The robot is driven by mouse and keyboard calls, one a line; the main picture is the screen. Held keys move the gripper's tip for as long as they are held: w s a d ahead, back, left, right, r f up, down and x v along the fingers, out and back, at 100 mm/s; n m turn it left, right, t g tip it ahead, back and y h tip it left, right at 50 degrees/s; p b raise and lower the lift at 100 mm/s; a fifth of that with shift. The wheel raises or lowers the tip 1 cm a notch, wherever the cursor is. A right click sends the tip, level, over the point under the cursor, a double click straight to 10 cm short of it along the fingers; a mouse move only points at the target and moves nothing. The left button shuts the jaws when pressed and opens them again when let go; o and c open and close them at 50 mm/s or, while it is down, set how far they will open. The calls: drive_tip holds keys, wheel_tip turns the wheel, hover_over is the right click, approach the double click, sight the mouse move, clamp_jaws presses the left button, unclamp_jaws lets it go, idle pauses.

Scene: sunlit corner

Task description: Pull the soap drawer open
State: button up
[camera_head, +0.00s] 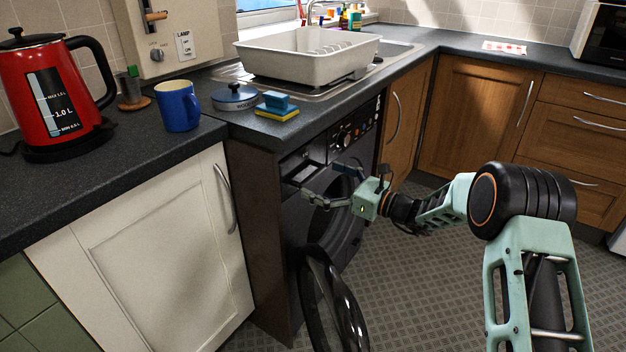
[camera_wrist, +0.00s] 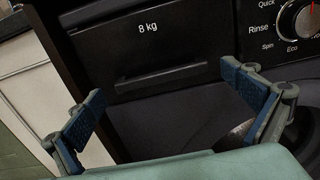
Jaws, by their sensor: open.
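The soap drawer (camera_wrist: 190,55) is a black panel marked "8 kg" with a slim handle bar (camera_wrist: 160,75) along its lower part. It looks shut. In the head view the drawer (camera_head: 300,165) is at the upper left of the dark washing machine (camera_head: 262,215). My gripper (camera_head: 320,182) is open in front of the drawer and empty. In the wrist view its blue-padded fingers (camera_wrist: 162,83) stand wide apart, one toward the lower left and one toward the right, with the handle between and beyond them. I cannot tell the exact gap to the handle.
The washer's round door (camera_head: 335,305) hangs open below my gripper. The control dial (camera_wrist: 304,20) is right of the drawer. A white cupboard (camera_head: 150,250) stands to the left. A sponge (camera_head: 277,112), a blue mug (camera_head: 178,106) and a red kettle (camera_head: 52,95) sit on the worktop above.

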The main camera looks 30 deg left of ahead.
drive_tip(key=shift+w+a, duration=0.15)
drive_tip(key=shift+a, duration=1.15)
drive_tip(key=c, duration=1.6)
drive_tip(key=d+p, duration=0.1)
drive_tip(key=d, duration=0.5)
drive_tip(key=s+d+p, duration=0.1)
drive_tip(key=d+p, duration=0.1)
drive_tip(key=d, duration=0.5)
drive_tip(key=d+p, duration=0.1)
drive_tip(key=d, duration=0.6)
drive_tip(key=shift+s, duration=0.4)
drive_tip(key=o, duration=1.6)
drive_tip(key=shift+d, duration=0.15)
drive_tip(key=s+d, duration=0.1)
drive_tip(key=d, duration=1)
drive_tip(key=shift+d, duration=0.35)
